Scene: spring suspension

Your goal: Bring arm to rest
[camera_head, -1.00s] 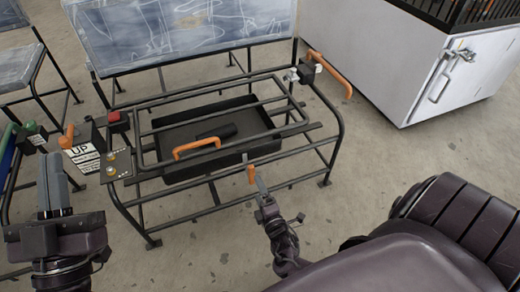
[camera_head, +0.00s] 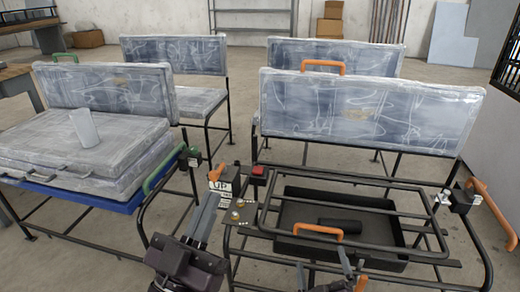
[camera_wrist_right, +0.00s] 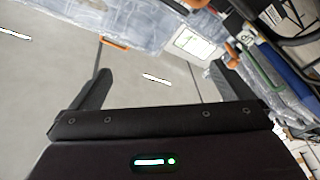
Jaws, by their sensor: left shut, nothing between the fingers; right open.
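My left gripper (camera_head: 211,205) reaches up from the lower middle-left of the head view, with its fingers together and nothing between them. Its tips appear beside the small "UP" label (camera_head: 221,187) and the corner panel (camera_head: 240,213) of the metal frame; I cannot tell whether they touch. My right gripper (camera_head: 347,270) shows only partly at the bottom edge of the head view, in front of the frame. In the right wrist view its two fingers (camera_wrist_right: 160,90) are wide apart and empty, with floor and a wrapped surface beyond.
The black frame (camera_head: 345,182) holds a dark tray (camera_head: 295,190) with an orange handle (camera_head: 325,231). An orange lever (camera_head: 490,208) stands at its right, a red button (camera_head: 258,171) at its left. Wrapped seats (camera_head: 85,160) on a blue base stand left.

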